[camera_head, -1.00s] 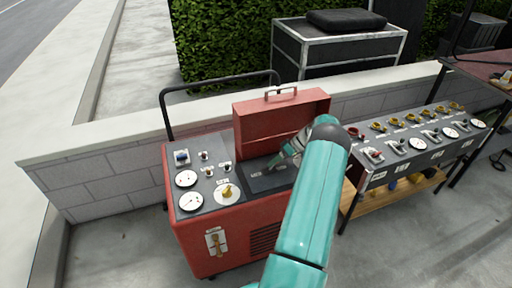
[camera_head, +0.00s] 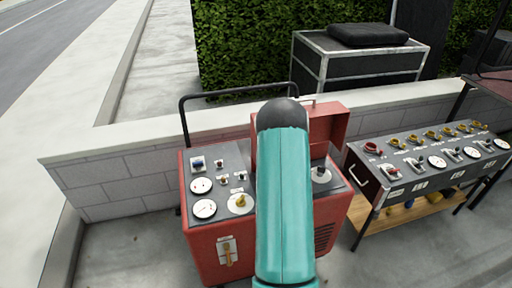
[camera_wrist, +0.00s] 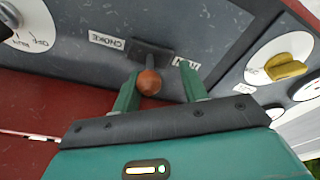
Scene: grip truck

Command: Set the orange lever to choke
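The orange lever's round knob (camera_wrist: 149,82) is in the wrist view, in front of a dark slot plate on the grey panel. A CHOKE label (camera_wrist: 106,40) is to the left of it and a RUN label (camera_wrist: 187,76) to the right. My gripper (camera_wrist: 161,80) is open, with its two green fingers on either side of the knob. The left finger is close to the knob; I cannot tell whether it touches. The right finger is clearly apart from it. In the head view my arm hides the gripper and lever at the red machine (camera_head: 211,244).
In the wrist view a white dial with a yellow knob (camera_wrist: 286,68) is at right, another dial (camera_wrist: 30,28) at upper left. In the head view, the raised red lid (camera_head: 328,126) stands behind my arm. A control table (camera_head: 400,183) is at right, a low wall (camera_head: 110,182) behind.

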